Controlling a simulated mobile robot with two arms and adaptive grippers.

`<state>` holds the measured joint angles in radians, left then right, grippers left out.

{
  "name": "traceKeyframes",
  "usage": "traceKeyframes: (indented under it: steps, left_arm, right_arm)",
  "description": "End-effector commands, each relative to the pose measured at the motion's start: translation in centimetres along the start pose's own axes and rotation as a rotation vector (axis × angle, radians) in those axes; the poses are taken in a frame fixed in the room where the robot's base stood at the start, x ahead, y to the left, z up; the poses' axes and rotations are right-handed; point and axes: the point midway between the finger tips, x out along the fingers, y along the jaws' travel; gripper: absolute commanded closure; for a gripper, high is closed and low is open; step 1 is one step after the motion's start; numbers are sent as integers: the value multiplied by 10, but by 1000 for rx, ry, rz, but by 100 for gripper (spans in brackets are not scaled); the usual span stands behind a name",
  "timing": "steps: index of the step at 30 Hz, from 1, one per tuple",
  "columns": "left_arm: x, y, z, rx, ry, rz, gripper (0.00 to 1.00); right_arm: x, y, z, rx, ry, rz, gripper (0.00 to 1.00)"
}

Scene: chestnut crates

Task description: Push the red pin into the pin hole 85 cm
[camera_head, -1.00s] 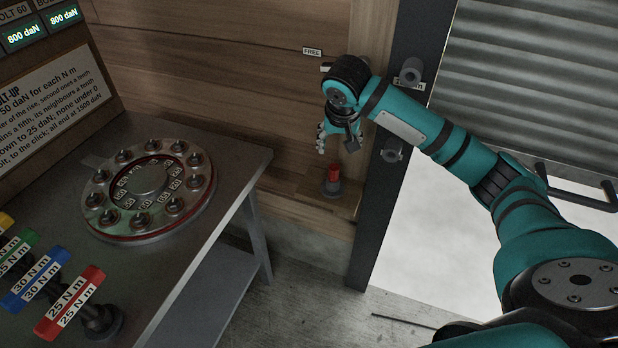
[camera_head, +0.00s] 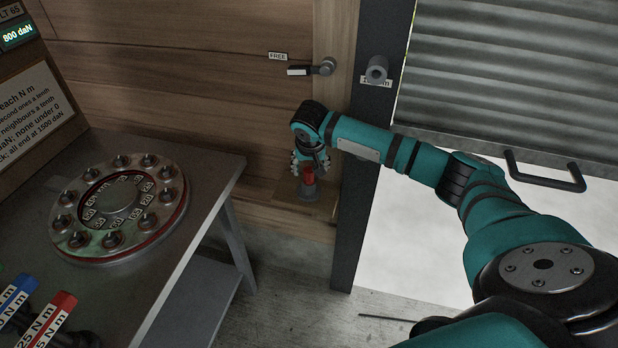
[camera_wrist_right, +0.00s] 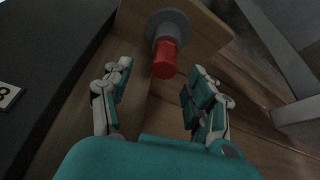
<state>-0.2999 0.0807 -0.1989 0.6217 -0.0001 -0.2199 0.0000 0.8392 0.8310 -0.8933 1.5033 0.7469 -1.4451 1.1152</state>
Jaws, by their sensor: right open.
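The red pin (camera_head: 308,175) stands upright in a grey holder (camera_head: 307,190) on a small wooden ledge (camera_head: 321,208) at the wall. My right gripper (camera_head: 310,160) is open, just above the pin's top. In the right wrist view my open right gripper (camera_wrist_right: 160,75) has its fingers on either side of the line to the red pin (camera_wrist_right: 165,60), with no clear contact. A grey socket (camera_head: 376,68) sits high on the dark door post (camera_head: 352,215), over a label (camera_head: 376,83) that I cannot read. My arm covers part of the post below it. My left gripper is out of view.
A handle (camera_head: 313,69) with a FREE label (camera_head: 278,56) is on the wooden wall. A ribbed shutter with a dark bar handle (camera_head: 545,172) is at right. A metal table (camera_head: 200,205) with a round bolt dial (camera_head: 118,205) stands at left.

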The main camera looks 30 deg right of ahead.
Motion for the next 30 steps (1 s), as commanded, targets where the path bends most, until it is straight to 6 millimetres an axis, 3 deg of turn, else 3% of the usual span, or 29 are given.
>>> traceKeyframes:
  steps: [7, 16, 30]
  left_arm:
    - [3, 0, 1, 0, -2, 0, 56]
    - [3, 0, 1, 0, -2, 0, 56]
    - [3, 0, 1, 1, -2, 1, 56]
  right_arm:
    - [35, -5, 3, 0, 0, 1, 42]
    - [40, -4, 2, 0, 1, 0, 42]
    - [40, -4, 2, 0, 1, 1, 100]
